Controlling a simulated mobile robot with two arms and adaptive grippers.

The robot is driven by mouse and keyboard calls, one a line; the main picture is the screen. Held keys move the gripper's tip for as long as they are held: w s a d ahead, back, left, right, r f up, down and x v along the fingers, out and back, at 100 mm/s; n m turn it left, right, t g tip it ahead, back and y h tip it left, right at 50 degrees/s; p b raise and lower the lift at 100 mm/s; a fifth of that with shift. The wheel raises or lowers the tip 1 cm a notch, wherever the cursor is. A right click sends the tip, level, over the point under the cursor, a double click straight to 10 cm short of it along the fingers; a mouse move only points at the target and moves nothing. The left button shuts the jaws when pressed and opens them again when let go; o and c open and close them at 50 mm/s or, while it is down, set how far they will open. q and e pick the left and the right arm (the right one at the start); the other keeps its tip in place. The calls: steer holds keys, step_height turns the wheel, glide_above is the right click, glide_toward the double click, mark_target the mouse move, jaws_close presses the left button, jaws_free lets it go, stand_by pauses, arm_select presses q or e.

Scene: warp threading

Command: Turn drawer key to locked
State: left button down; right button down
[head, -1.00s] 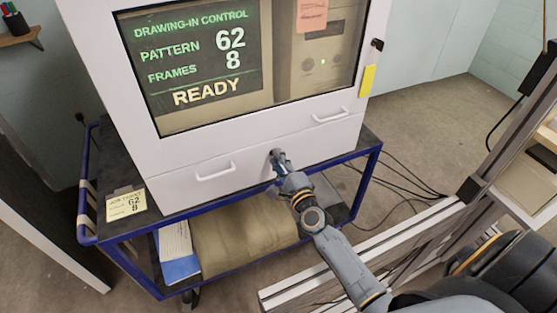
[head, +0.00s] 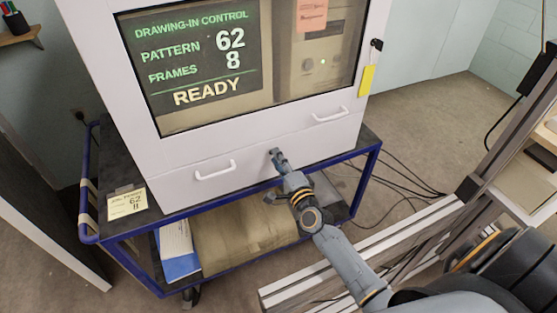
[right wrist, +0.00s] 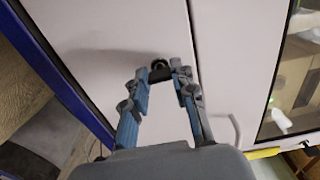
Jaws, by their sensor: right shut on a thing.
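The drawer key (right wrist: 159,72) is a small dark piece at the lock in the white drawer front (head: 185,186). My right gripper (head: 276,155) reaches up to that front, right of the left handle. In the right wrist view my right gripper (right wrist: 161,76) has its two blue-grey fingertips on either side of the key, shut on it. The fingertips hide most of the key in the head view, and I cannot read its exact angle. My left gripper is in neither view.
The white cabinet has a screen (head: 199,62) reading READY and two bar handles, left (head: 215,171) and right (head: 330,115). It stands on a blue-framed cart (head: 240,270). A yellow tag (head: 367,80) hangs at its right side. Cables and metal rails lie to the right.

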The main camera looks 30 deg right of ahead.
steer(key=c, duration=1.1)
jaws_free()
steer(key=s, duration=1.2)
steer(key=shift+a, duration=0.4)
